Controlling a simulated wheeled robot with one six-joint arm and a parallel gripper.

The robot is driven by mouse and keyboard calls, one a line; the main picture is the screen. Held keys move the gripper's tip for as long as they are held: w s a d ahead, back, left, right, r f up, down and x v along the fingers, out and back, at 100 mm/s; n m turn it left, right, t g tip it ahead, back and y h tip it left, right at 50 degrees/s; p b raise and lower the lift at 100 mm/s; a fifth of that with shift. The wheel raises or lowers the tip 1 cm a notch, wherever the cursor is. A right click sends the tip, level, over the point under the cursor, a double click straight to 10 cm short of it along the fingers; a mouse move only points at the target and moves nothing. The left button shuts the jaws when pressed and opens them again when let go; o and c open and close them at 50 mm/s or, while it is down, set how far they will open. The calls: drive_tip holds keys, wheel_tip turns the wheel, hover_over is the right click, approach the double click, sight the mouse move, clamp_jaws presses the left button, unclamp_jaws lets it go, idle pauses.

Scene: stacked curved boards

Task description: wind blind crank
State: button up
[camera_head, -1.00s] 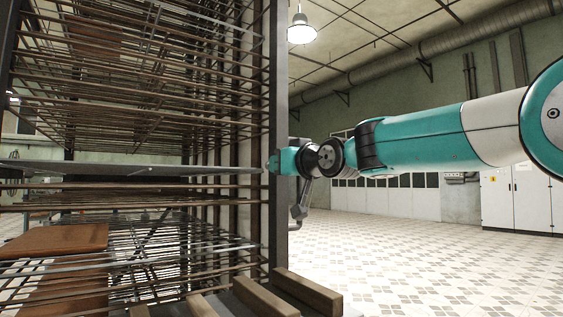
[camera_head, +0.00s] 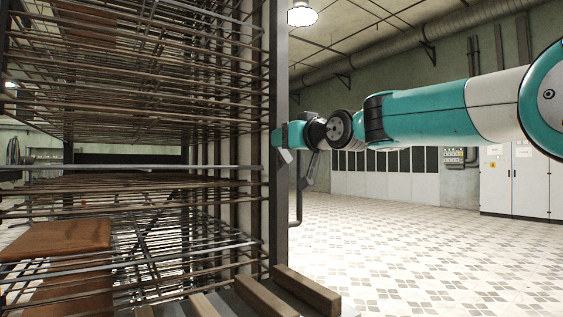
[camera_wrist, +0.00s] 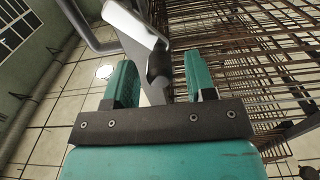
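My gripper (camera_head: 279,137) is at the front post (camera_head: 277,100) of the tall rack, at the left end of my teal arm. In the wrist view its two teal fingers (camera_wrist: 160,82) are wide apart. A shiny grey metal crank (camera_wrist: 147,48) stands just beyond and partly between them, with gaps seen beside it; I cannot tell whether it touches a finger. In the head view a grey crank piece (camera_head: 310,168) shows below the gripper, near a thin bent pipe (camera_head: 299,205). The crank's far end and mounting are hidden.
The rack (camera_head: 160,75) holds many thin rods in layers and fills the left side, with brown curved boards (camera_head: 60,240) low down. Wooden bars (camera_head: 305,288) lie at its front base. Tiled floor (camera_head: 430,240) is open at right, up to white cabinets (camera_head: 520,180).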

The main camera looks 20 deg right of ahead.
drive_tip(key=b+v, duration=0.4)
drive_tip(key=v, duration=0.3)
idle(0.3)
idle(0.3)
drive_tip(key=s+a+f+g, duration=0.2)
drive_tip(key=s+f, duration=0.1)
drive_tip(key=f, duration=0.3)
drive_tip(key=s+a+f+n+g, duration=0.1)
drive_tip(key=s+a+f+g, duration=0.1)
drive_tip(key=f, duration=0.5)
drive_tip(key=s+a+f+g, duration=0.3)
drive_tip(key=s+f+g, duration=0.1)
drive_tip(key=f, duration=0.3)
drive_tip(key=shift+s+a+f, duration=0.15)
drive_tip(key=shift+s+f, duration=0.05)
drive_tip(key=shift+s, duration=0.55)
drive_tip(key=s+f+n+g+h, duration=0.1)
drive_tip(key=s+f+g, duration=0.4)
drive_tip(key=s+f, duration=0.5)
drive_tip(key=s+f+n+g, duration=0.2)
drive_tip(key=s+f+g, duration=0.35)
drive_tip(key=s, duration=0.75)
wheel_tip(320, 180, up, 24)
drive_tip(key=t+p, duration=0.1)
drive_tip(key=p, duration=2.4)
drive_tip(key=shift+w+a+m, duration=0.3)
drive_tip(key=shift+w, duration=0.1)
